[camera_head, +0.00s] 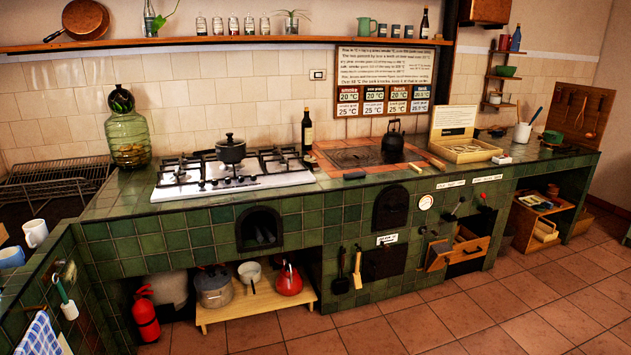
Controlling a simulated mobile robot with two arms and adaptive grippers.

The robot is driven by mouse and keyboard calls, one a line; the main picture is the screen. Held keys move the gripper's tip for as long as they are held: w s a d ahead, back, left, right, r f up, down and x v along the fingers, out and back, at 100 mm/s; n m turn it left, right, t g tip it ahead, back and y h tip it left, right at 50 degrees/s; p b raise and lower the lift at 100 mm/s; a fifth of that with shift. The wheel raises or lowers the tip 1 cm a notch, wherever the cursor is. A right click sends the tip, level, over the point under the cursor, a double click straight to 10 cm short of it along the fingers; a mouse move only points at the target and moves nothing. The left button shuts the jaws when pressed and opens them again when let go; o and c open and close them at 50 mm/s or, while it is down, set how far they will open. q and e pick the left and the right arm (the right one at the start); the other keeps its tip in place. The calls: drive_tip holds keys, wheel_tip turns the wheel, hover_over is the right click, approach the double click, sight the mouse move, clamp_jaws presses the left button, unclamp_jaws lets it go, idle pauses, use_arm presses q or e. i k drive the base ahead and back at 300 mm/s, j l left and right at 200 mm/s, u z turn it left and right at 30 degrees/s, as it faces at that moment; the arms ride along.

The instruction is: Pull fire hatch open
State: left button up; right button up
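A dark arched hatch (391,208) is set in the front of the green-tiled hearth (345,222), below the cooking plate. It looks shut. Below it is a dark square hatch (383,262) that also looks shut, with a small white label (387,239) at its top. I cannot tell which of the two is the fire hatch; their handles are too small and dark to make out. To the left, an arched niche (259,229) in the tiles is open. Neither of my grippers is in view.
A shovel and a brush (357,268) hang left of the square hatch. A wooden drawer (458,250) sticks out to the right. A low wooden shelf (256,302) with pots stands at left, beside a red extinguisher (146,318). The tiled floor (450,325) in front is clear.

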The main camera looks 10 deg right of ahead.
sight(392, 206)
drive_tip(key=i+l+z, duration=0.2)
drive_tip(key=i+z, duration=0.2)
drive_tip(key=i, duration=0.2)
drive_tip(key=i+z, duration=0.45)
drive_tip(key=i, duration=0.15)
drive_tip(key=i+j+z, duration=0.15)
drive_tip(key=i+z, duration=0.25)
drive_tip(key=i, duration=0.2)
drive_tip(key=i+l+u, duration=0.25)
drive_tip(key=i+l, duration=0.15)
drive_tip(key=i+l+u, duration=0.2)
drive_tip(key=i+l, duration=0.25)
drive_tip(key=i+l+u, duration=0.25)
drive_tip(key=l, duration=0.35)
drive_tip(key=i, duration=0.1)
